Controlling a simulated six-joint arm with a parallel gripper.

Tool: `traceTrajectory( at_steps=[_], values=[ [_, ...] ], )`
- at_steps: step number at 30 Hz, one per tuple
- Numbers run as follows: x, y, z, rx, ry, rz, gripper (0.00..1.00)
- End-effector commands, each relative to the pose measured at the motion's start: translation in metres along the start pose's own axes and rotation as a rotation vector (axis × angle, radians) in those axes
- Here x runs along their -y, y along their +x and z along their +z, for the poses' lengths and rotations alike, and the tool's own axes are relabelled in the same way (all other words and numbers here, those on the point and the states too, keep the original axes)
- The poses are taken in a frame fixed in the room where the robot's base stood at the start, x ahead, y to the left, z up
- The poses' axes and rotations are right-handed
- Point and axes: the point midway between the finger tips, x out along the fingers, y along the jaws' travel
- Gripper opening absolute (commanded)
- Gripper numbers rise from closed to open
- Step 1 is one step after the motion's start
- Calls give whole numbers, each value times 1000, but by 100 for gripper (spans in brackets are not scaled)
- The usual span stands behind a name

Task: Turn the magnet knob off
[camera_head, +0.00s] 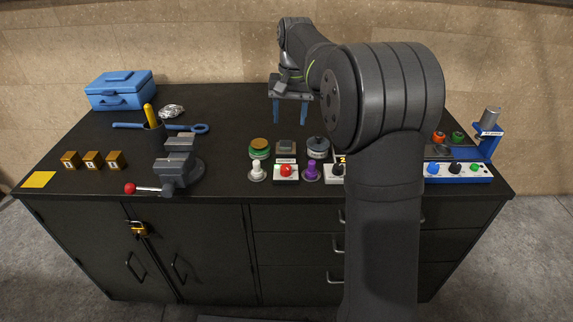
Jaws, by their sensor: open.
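My gripper (290,116) is at the back middle of the bench, with its two blue fingers pointing down. It is open, with a gap between the fingers and nothing seen in it. A blue press-like device (489,150) stands at the right end of the bench. Its white front panel carries a blue knob (433,169), a dark knob (455,169) and a green button (474,168). Which control is the magnet knob cannot be told, as labels are too small to read. My gripper is well to the left of this panel and apart from it. My arm hides part of the bench beside the device.
A red button box (286,171), a white knob (257,170) and a purple knob (312,171) stand at the front middle. A vise (182,168), wooden blocks (92,160) and a blue toolbox (121,91) are at left. The bench between toolbox and gripper is mostly clear.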

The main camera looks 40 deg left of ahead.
Motion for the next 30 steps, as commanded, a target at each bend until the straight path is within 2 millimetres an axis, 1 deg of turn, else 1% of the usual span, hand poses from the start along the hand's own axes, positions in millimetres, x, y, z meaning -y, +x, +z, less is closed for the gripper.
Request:
traceTrajectory(
  at_steps=[1,4,8,11,14,24,30],
  values=[
    [-1,0,0,0,51,-2,53],
    [-1,1,0,-1,124,-4,53],
    [-1,6,0,1,157,-4,53],
    [-1,16,0,1,158,-4,53],
    [-1,34,1,2,157,-4,53],
    [-1,109,1,4,155,-3,53],
    [-1,148,0,2,155,-4,53]
  ],
)
